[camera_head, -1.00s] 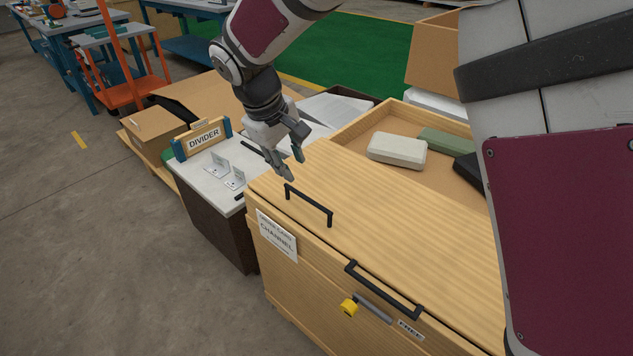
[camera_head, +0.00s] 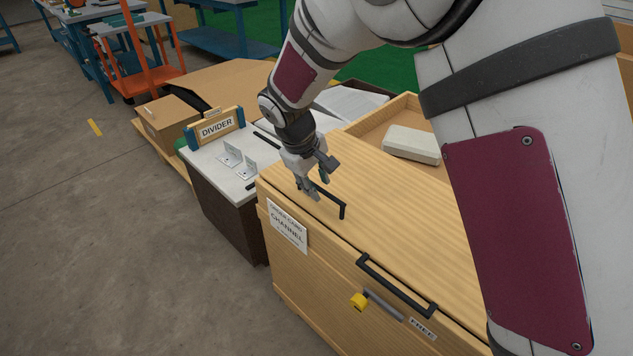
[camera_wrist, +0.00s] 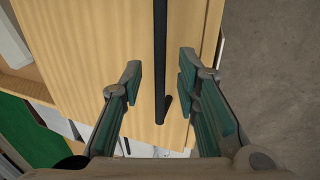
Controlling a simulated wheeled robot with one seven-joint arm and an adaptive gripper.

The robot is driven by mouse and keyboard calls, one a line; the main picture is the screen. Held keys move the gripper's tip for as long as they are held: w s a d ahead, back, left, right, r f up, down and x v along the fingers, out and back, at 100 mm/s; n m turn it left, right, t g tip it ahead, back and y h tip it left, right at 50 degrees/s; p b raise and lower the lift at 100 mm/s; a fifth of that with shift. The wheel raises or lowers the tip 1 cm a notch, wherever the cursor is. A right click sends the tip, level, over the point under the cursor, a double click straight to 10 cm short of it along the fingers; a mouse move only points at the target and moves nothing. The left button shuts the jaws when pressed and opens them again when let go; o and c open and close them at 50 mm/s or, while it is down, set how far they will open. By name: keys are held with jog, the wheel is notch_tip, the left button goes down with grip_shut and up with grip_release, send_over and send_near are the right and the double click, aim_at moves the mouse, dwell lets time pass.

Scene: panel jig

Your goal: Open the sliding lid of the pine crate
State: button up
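The pine crate (camera_head: 290,270) stands in the middle of the head view, with its sliding lid (camera_head: 390,215) partly drawn back so that part of the inside shows behind it. A black bar handle (camera_head: 343,211) is fixed on top of the lid. My gripper (camera_head: 315,192) is at the left end of this handle and points down. In the wrist view my gripper (camera_wrist: 158,85) is open, with its green-padded fingers apart on either side of the lid handle (camera_wrist: 160,50). I see bare lid between the handle and each finger.
A pale block (camera_head: 411,144) lies in the crate's opening. A second black handle (camera_head: 395,285), a yellow-knobbed latch (camera_head: 359,301) and a paper sign (camera_head: 287,227) are on the crate's front. A white-topped bench with a DIVIDER block (camera_head: 214,128) stands left. The floor (camera_head: 90,250) at left is clear.

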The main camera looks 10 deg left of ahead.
jog(key=shift+c, duration=0.4)
grip_shut()
jog(key=shift+d, duration=0.1)
jog(key=w+d+b, duration=0.1)
jog(key=w+d, duration=0.9)
jog(key=w, duration=0.2)
jog(key=w+d+b, duration=0.1)
jog(key=w+d, duration=0.9)
jog(key=w, duration=0.3)
jog(key=shift+w+f, duration=0.2)
jog(key=shift+w, duration=0.1)
jog(key=shift+o, duration=0.4)
grip_release()
jog(key=shift+r, duration=0.1)
